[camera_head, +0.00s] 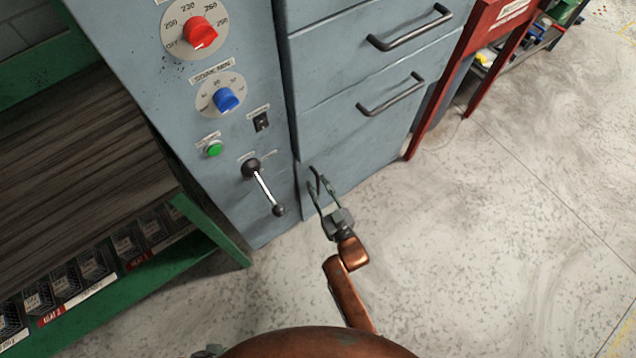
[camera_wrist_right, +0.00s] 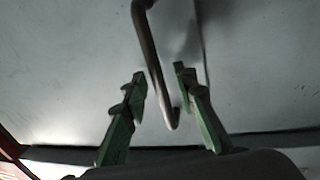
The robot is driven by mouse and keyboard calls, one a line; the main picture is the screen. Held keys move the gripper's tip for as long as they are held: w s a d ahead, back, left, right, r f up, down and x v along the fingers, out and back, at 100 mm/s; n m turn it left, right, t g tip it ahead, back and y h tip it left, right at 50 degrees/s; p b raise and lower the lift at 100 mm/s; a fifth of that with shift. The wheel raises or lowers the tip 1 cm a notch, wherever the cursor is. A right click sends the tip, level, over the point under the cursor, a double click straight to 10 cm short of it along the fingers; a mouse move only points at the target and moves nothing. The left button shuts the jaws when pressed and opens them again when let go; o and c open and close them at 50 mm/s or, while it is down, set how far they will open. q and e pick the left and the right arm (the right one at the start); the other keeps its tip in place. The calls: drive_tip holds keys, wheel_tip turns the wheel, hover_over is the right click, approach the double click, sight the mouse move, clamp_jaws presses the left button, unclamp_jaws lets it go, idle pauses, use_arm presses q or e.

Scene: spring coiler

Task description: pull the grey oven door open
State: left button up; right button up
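The grey oven door (camera_head: 352,165) appears to be the low blue-grey front panel of the cabinet; its outline is partly hidden by my gripper. It also fills most of the right wrist view (camera_wrist_right: 75,65). In that view a dark bar handle (camera_wrist_right: 151,45) stands off the panel and runs down between my fingers. My right gripper (camera_head: 321,183) is in front of the panel's lower left part. In the right wrist view its green fingers (camera_wrist_right: 160,76) are apart, one on each side of the handle, with gaps showing.
Two drawer-like fronts with bar handles (camera_head: 410,30) (camera_head: 392,95) are above. Left of them is a control panel with a red knob (camera_head: 200,32), a blue knob (camera_head: 227,99), a green button (camera_head: 214,149) and a lever (camera_head: 264,188). The floor (camera_head: 500,230) at right is clear.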

drive_tip(key=shift+w, duration=0.1)
drive_tip(key=shift+c, duration=0.2)
clamp_jaws()
idle(0.5)
